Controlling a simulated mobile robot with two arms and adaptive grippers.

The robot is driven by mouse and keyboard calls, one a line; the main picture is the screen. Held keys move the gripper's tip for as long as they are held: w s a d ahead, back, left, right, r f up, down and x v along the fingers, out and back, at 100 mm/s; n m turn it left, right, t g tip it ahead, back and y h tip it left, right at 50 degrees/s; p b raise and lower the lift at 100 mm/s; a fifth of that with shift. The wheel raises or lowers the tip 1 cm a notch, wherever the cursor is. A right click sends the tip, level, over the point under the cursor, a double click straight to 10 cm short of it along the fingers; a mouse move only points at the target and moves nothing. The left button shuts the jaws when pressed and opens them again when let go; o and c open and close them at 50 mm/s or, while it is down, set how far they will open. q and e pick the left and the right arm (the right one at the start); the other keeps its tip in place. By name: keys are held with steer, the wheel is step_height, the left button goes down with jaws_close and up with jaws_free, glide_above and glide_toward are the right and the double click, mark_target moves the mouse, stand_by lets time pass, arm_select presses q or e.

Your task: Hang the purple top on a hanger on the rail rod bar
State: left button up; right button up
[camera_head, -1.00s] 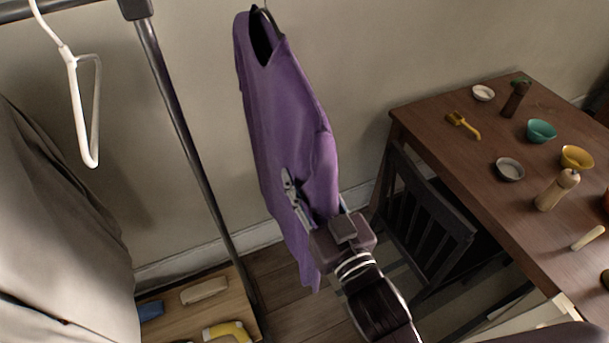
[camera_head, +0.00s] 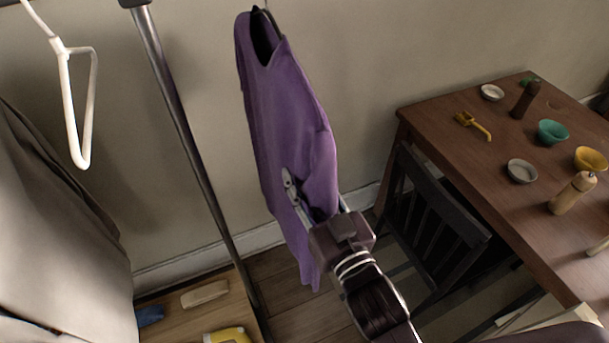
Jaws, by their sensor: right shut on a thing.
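The purple top (camera_head: 285,110) hangs on a dark hanger (camera_head: 266,14), of which only the upper part shows at the neck. My right gripper (camera_head: 312,205) is shut on the purple top at its lower side and holds it up in the air. The rail's dark upright post (camera_head: 185,130) stands to the left of the top, apart from it. The rail rod bar itself is mostly out of view above; a corner joint (camera_head: 133,3) shows at the top edge. My left gripper is not in view.
A white empty hanger (camera_head: 78,105) and a grey garment (camera_head: 60,230) hang at the left. The rack's wooden base (camera_head: 190,312) holds several items. A brown table (camera_head: 500,180) with bowls and a dark chair (camera_head: 440,235) stand at the right.

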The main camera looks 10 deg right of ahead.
mark_target(327, 216)
steer(key=shift+w, duration=0.2)
steer(key=shift+s+d, duration=0.1)
steer(key=shift+s, duration=0.2)
stand_by(0.6)
steer(key=o, duration=1.4)
steer(key=shift+f, duration=0.1)
steer(key=shift+s, duration=0.1)
steer(key=v, duration=1.2)
